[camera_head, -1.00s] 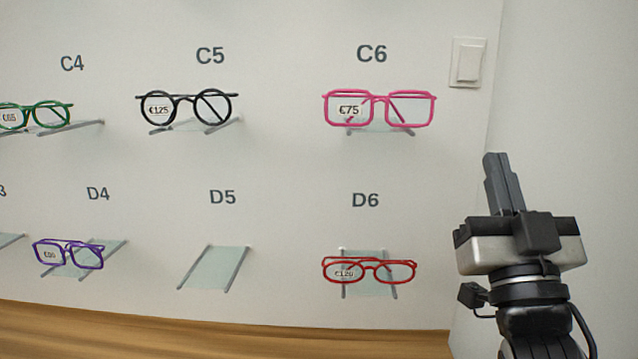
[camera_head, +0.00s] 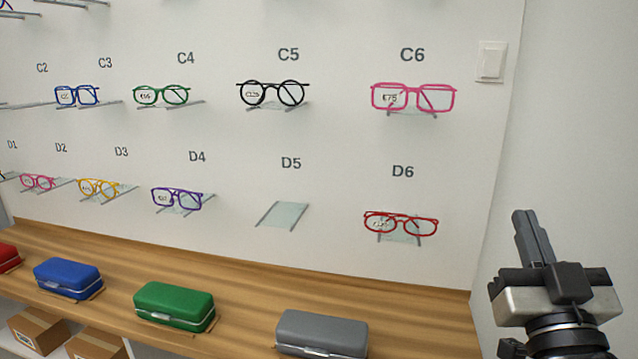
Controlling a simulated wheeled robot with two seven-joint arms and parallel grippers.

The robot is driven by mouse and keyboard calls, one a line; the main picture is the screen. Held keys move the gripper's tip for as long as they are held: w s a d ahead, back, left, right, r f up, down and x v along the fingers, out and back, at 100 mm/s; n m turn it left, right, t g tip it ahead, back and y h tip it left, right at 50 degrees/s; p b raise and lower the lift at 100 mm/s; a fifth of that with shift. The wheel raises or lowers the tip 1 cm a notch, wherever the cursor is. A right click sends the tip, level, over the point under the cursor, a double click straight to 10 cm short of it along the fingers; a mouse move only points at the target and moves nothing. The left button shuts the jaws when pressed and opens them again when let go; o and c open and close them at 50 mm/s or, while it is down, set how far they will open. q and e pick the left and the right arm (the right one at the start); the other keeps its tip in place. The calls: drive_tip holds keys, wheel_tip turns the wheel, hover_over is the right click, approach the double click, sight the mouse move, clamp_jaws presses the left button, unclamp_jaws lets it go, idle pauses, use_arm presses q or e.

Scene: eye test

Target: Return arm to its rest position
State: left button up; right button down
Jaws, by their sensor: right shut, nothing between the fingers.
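My right gripper (camera_head: 533,235) is at the right of the head view, pointing up, with its dark fingers together and nothing between them. It is apart from the wall and right of the red glasses (camera_head: 400,223) on shelf D6. My left gripper is not in view.
Glasses sit on small wall shelves, such as the pink pair (camera_head: 413,98) at C6 and the black pair (camera_head: 272,93) at C5. Shelf D5 (camera_head: 283,215) is empty. Below, a wooden counter (camera_head: 245,285) carries a blue case (camera_head: 67,278), a green case (camera_head: 174,304) and a grey case (camera_head: 322,333).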

drive_tip(key=s+a+f+n+g+y+p, duration=0.1)
drive_tip(key=a+f+g+y+p, duration=0.15)
drive_tip(key=f, duration=0.65)
drive_tip(key=a+f+n+g+y+p, duration=0.1)
drive_tip(key=a+f+g+y, duration=0.25)
drive_tip(key=f, duration=0.65)
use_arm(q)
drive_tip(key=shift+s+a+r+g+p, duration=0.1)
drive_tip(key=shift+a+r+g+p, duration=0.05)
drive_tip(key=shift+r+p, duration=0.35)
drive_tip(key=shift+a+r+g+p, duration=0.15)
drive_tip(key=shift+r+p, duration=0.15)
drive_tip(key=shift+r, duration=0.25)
use_arm(e)
drive_tip(key=s+a+f+g, duration=0.3)
drive_tip(key=s+f, duration=0.2)
drive_tip(key=f, duration=0.2)
drive_tip(key=s+a+f+n+g+y, duration=0.1)
drive_tip(key=s+a+f+g, duration=0.3)
drive_tip(key=s+f, duration=0.2)
drive_tip(key=shift+s+f, duration=0.25)
drive_tip(key=shift+f, duration=0.25)
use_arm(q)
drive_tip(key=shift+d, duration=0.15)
use_arm(e)
drive_tip(key=shift+d, duration=0.1)
